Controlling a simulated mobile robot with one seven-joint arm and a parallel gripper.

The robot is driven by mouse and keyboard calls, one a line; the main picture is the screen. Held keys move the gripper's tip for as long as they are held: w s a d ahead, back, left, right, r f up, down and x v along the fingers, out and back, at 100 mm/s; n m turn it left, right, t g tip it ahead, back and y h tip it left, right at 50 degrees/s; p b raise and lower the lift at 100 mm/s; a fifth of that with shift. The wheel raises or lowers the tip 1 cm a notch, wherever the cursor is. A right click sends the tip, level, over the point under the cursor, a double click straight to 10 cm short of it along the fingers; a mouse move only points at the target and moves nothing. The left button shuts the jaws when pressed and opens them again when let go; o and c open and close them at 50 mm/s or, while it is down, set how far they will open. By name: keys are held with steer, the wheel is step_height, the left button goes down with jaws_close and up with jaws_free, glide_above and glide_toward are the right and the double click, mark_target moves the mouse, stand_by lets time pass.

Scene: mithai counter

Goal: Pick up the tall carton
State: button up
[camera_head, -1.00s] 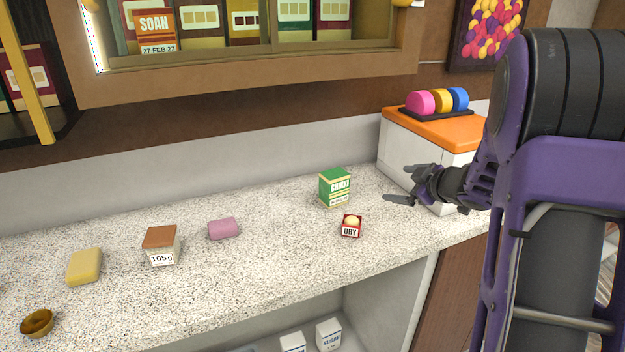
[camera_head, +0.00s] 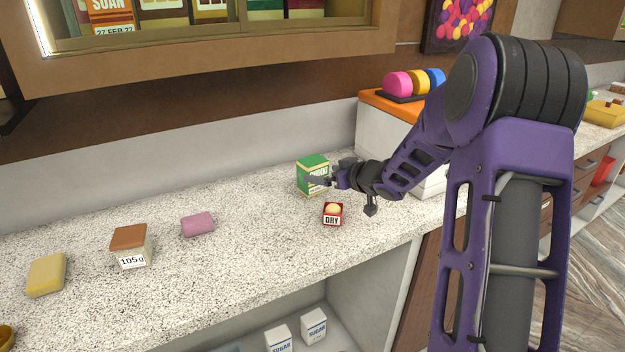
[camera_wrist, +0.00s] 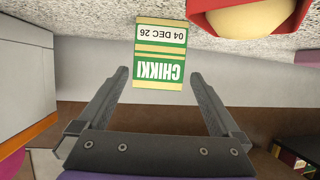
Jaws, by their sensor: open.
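The tall carton is a green and cream box (camera_head: 312,170) standing upright on the speckled counter in the head view. In the wrist view the carton (camera_wrist: 160,53) appears upside down, with "CHIKKI" and "04 DEC 26" on its label. My gripper (camera_head: 326,180) is in front of the carton's right side in the head view and hides part of its label.
A small red "DRY" box (camera_head: 332,214) with a round cream top sits close in front of the carton. A white box with an orange top (camera_head: 372,101) stands to the right. A pink block (camera_head: 197,224) and a "105g" box (camera_head: 131,245) lie left on the counter.

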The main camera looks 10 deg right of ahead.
steer(key=b+x, duration=0.1)
steer(key=x, duration=0.5)
steer(key=shift+w+r, duration=0.1)
steer(key=shift+w, duration=0.2)
steer(key=shift+r, duration=0.1)
steer(key=c, duration=1.4)
